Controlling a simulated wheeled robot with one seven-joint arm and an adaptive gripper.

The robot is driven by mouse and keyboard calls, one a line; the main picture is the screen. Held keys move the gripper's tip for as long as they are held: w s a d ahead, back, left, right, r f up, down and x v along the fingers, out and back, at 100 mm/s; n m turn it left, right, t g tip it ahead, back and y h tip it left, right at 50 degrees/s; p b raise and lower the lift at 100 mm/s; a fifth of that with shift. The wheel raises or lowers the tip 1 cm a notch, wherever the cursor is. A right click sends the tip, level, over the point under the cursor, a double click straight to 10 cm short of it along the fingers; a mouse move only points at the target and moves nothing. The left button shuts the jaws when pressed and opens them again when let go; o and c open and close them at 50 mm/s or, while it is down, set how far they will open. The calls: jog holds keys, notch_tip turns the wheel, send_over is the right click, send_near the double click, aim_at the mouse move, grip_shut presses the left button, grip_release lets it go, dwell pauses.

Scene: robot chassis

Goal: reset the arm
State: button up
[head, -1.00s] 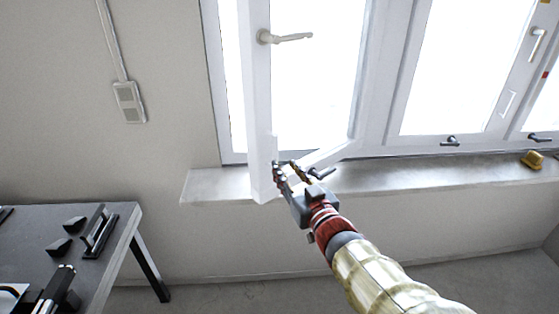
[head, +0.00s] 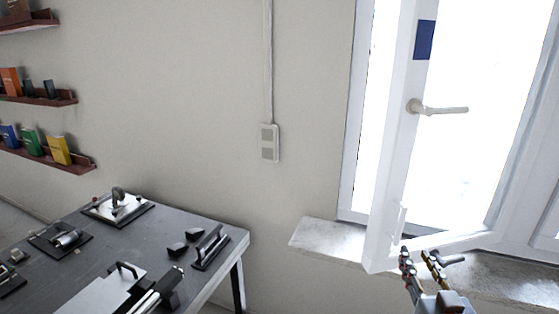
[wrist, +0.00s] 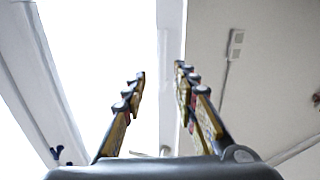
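My gripper (head: 424,262) is at the lower right of the head view, in front of the lower part of the open white window sash (head: 392,190). Its two fingers stand apart with nothing between them. In the wrist view my gripper (wrist: 160,85) also shows two separate fingers, with the bright window behind the left one and the white frame edge between them. I cannot tell whether a finger touches the sash. Most of my arm lies outside the head view.
A pale window sill (head: 325,240) runs under the window. The sash has a lever handle (head: 438,107). A dark table (head: 200,222) with several mounted fixtures stands at the lower left. Shelves (head: 50,99) with books hang at the far left. A socket (head: 269,143) is on the wall.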

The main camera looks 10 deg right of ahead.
jog(key=s+d+f+m+g+h, duration=0.3)
jog(key=s+d+f+g, duration=0.3)
jog(key=s+f+g, duration=0.5)
jog(key=s+a+r+n+y, duration=0.1)
jog(key=a+n+y, duration=0.1)
jog(key=a, duration=1)
jog(key=s+a+r+n+y, duration=0.1)
jog(key=a+y, duration=0.4)
jog(key=a, duration=0.6)
jog(key=shift+s+a+r+n+g, duration=0.4)
jog(key=shift+r+n, duration=0.2)
jog(key=shift+n, duration=0.5)
jog(key=shift+w, duration=0.1)
